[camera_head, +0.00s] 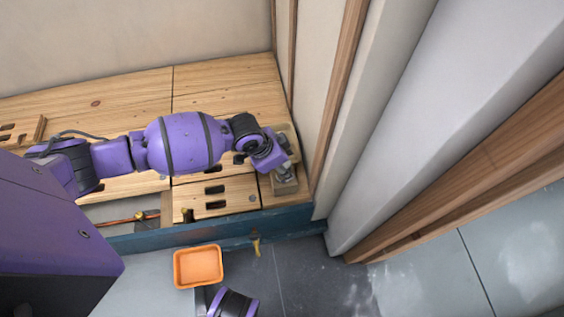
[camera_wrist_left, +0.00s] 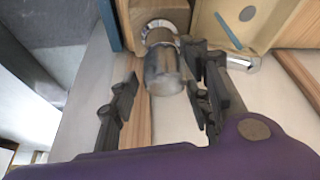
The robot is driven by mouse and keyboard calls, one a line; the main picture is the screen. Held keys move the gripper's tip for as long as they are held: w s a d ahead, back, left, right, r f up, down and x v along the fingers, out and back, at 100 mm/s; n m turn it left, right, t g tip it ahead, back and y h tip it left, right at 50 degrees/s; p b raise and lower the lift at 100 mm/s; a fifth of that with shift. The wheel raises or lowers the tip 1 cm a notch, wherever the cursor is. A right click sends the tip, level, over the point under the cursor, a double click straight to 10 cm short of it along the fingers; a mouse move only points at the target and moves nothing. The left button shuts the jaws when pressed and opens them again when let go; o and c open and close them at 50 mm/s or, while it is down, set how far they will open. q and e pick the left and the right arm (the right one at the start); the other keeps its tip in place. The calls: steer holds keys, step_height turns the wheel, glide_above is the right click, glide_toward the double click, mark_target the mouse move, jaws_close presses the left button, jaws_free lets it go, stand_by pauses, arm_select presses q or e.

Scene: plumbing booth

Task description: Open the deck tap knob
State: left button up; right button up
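The deck tap's shiny chrome knob (camera_wrist_left: 164,72), a short cylinder, shows in the left wrist view between the two black fingers of my left gripper (camera_wrist_left: 165,85). The fingers are apart, one on each side of the knob. A gap shows on the left finger's side; the right finger is close to the knob, and I cannot tell if it touches. In the head view my left gripper (camera_head: 280,163) is at the right end of the wooden deck (camera_head: 225,92), over the grey metal tap (camera_head: 285,184), which it partly hides.
A wall and wooden post (camera_head: 338,85) stand close to the right of the gripper. A blue beam (camera_head: 215,228) edges the deck, with a yellow-handled valve (camera_head: 256,244) on it. An orange tray (camera_head: 198,267) lies in front. Grey floor is free at lower right.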

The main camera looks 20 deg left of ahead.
arm_select(q)
steer(key=shift+o, duration=0.4)
steer(key=shift+a, duration=0.1)
steer(key=shift+a+r, duration=0.1)
steer(key=shift+r, duration=0.15)
steer(key=v, duration=1.1)
steer(key=shift+s+r, duration=0.15)
steer(key=shift+r, duration=0.05)
steer(key=shift+c, duration=0.6)
